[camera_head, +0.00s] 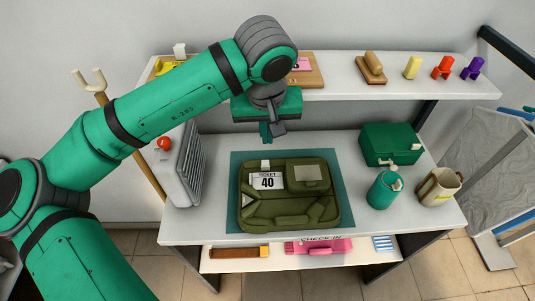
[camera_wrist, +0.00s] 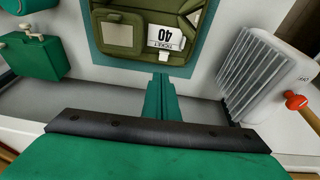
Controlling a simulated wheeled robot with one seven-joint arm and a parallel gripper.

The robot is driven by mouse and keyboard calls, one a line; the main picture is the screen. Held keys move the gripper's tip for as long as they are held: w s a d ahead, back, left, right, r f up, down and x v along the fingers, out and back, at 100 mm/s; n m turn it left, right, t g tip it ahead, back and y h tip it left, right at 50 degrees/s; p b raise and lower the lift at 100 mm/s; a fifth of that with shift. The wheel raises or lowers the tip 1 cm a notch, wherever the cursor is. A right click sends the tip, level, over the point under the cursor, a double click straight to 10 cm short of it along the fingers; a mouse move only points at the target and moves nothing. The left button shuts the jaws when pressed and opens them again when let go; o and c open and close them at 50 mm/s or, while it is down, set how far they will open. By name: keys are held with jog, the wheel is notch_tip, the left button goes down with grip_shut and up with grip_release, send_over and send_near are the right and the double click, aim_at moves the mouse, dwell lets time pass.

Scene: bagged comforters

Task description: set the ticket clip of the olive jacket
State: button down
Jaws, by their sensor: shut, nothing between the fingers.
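The olive jacket (camera_head: 290,215) lies folded in a flat block on a teal mat (camera_head: 235,175) on the white counter. It shows upside down at the top of the wrist view (camera_wrist: 125,52). A white ticket (camera_head: 267,181) reading "TICKET 40" lies on its upper left part and also shows in the wrist view (camera_wrist: 165,37). A small white tab (camera_head: 265,163) sits at the ticket's top edge; I cannot tell whether this is the clip. My gripper (camera_head: 265,138) is shut and empty, above the counter behind the jacket. Its fingers (camera_wrist: 160,80) point toward the ticket edge in the wrist view, apart from it.
A ribbed grey unit with a red knob (camera_head: 164,143) stands left. The upper shelf (camera_head: 340,90) holds a stamp and yellow, red and purple pieces.

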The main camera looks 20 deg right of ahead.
send_near(265, 163)
jog(key=x, duration=0.6)
jog(key=shift+w+d, duration=0.2)
jog(key=shift+w, duration=0.25)
